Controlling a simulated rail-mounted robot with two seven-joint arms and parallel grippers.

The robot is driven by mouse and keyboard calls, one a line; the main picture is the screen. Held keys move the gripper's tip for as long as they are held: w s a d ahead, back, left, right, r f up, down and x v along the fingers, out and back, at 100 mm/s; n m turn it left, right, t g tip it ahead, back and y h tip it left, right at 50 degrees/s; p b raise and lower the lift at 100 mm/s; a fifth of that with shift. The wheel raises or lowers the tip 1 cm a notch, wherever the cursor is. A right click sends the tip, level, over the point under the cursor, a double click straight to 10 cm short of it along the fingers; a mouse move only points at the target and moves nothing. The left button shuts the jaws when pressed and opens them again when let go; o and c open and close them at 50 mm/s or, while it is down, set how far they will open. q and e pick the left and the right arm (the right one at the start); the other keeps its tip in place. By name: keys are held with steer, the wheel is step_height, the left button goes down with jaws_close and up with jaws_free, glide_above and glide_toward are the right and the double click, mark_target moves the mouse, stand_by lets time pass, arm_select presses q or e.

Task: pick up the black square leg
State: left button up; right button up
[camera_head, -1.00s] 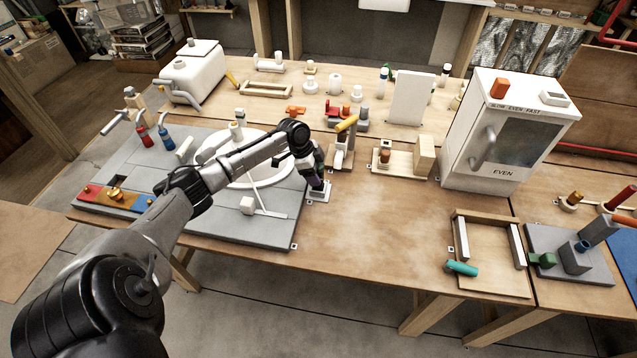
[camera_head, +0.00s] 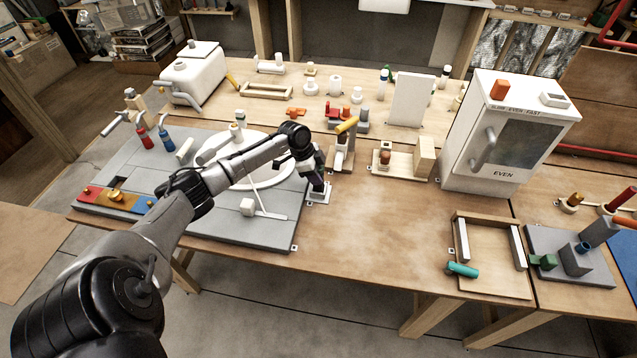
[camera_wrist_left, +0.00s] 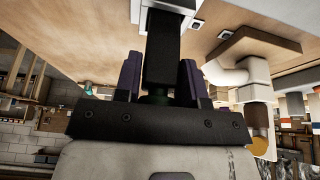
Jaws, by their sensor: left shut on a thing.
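The black square leg (camera_wrist_left: 161,55) is a dark upright bar in the left wrist view. It stands between the two purple fingers of my left gripper (camera_wrist_left: 160,80), which is shut on it. Its far end meets a pale square base (camera_wrist_left: 169,6) at the top of that view; I cannot tell whether it is seated in it or just above it. In the head view my left gripper (camera_head: 318,187) points down over the small pale base (camera_head: 319,198) at the grey board's right edge. The leg is mostly hidden there. My right gripper is not in view.
A wooden stand with an orange-topped pipe (camera_head: 347,127) is close behind my left gripper. The grey board (camera_head: 225,225) with a white ring lies to the left. A white cabinet (camera_head: 510,135) and an open wooden frame (camera_head: 490,255) stand to the right. The table's front middle is clear.

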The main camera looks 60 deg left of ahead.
arm_select(q)
steer(key=shift+r, duration=0.45)
step_height(320, 180, up, 4)
steer(key=shift+f+p, duration=0.25)
steer(key=shift+p, duration=0.15)
steer(key=w+d+r, duration=0.2)
steer(key=d+r, duration=0.1)
steer(key=d, duration=0.2)
steer(key=w+d+r+p, duration=0.1)
steer(key=d+r, duration=0.2)
steer(key=d, duration=0.3)
steer(key=shift+w+r+p, duration=0.3)
steer(key=shift+w+r, duration=0.05)
